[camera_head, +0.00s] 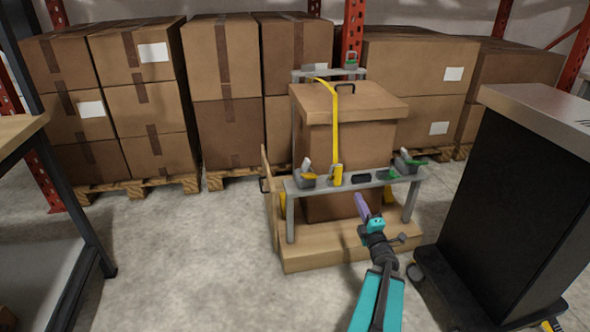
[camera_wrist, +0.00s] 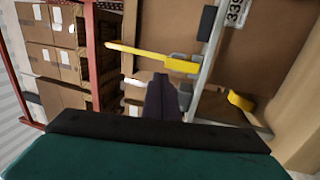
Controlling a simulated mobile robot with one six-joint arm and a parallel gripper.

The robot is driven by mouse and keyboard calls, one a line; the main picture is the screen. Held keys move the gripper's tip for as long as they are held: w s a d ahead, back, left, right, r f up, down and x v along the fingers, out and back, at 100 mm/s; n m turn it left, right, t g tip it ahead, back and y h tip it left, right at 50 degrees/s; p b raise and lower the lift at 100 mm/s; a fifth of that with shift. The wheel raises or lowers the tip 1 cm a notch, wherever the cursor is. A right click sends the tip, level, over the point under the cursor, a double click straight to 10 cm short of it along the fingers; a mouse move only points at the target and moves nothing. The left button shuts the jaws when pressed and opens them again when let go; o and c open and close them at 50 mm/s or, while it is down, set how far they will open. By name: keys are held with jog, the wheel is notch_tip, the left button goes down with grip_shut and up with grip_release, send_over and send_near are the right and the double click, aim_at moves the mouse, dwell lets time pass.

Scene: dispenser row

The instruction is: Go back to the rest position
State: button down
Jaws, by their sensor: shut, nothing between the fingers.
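My gripper (camera_head: 363,207) is shut and empty, its purple fingers together. In the head view it is in front of the grey dispenser rail (camera_head: 350,181), below the rail's right half. A yellow strap (camera_head: 335,122) runs down the front of a large lidded cardboard box (camera_head: 372,140) to a yellow holder on the rail. In the wrist view my closed fingers (camera_wrist: 163,97) are in the lower middle, with a yellow strap piece (camera_wrist: 150,58) beyond them. Whether the fingers touch anything there I cannot tell.
The box stands on a wooden pallet base (camera_head: 330,253). Stacked cartons (camera_head: 225,60) line the back. A dark cabinet (camera_head: 510,190) stands close on the right, and a table (camera_head: 20,130) on the left. The floor (camera_head: 170,260) between table and pallet is clear.

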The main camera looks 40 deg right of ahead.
jog(key=w+a+r+n+t+y+p, duration=0.15)
jog(key=w+a+y+p, duration=0.3)
jog(key=w+a, duration=0.55)
jog(key=w+a+r+n+y+p, duration=0.25)
jog(key=w+a+p, duration=0.4)
jog(key=a, duration=0.65)
jog(key=w+a+f+m+g+p, duration=0.1)
jog(key=a+f+g+p, duration=0.15)
jog(key=a, duration=0.35)
jog(key=w+a+f+m+g+y+p, duration=0.1)
jog(key=w+a+f+m+p, duration=0.15)
jog(key=a, duration=0.35)
jog(key=a+f+m+g+p, duration=0.1)
jog(key=a+f+g+p, duration=0.1)
jog(key=a+p, duration=0.3)
jog(key=s+a+f+m+g+p, duration=0.5)
jog(key=s+a+f+g, duration=0.3)
jog(key=s+a+f, duration=0.5)
jog(key=s+a+m+g+y, duration=0.1)
jog(key=s+m+g, duration=0.2)
jog(key=s, duration=0.9)
jog(key=s+a+r+m+g, duration=0.1)
jog(key=s+a+m+g, duration=0.1)
jog(key=s+g, duration=0.6)
jog(key=s+m, duration=0.1)
jog(key=s, duration=0.4)
jog(key=shift+a+r+m+y+p, duration=0.2)
jog(key=shift+r+m+y+p, duration=0.1)
jog(key=shift+m+y+p, duration=0.1)
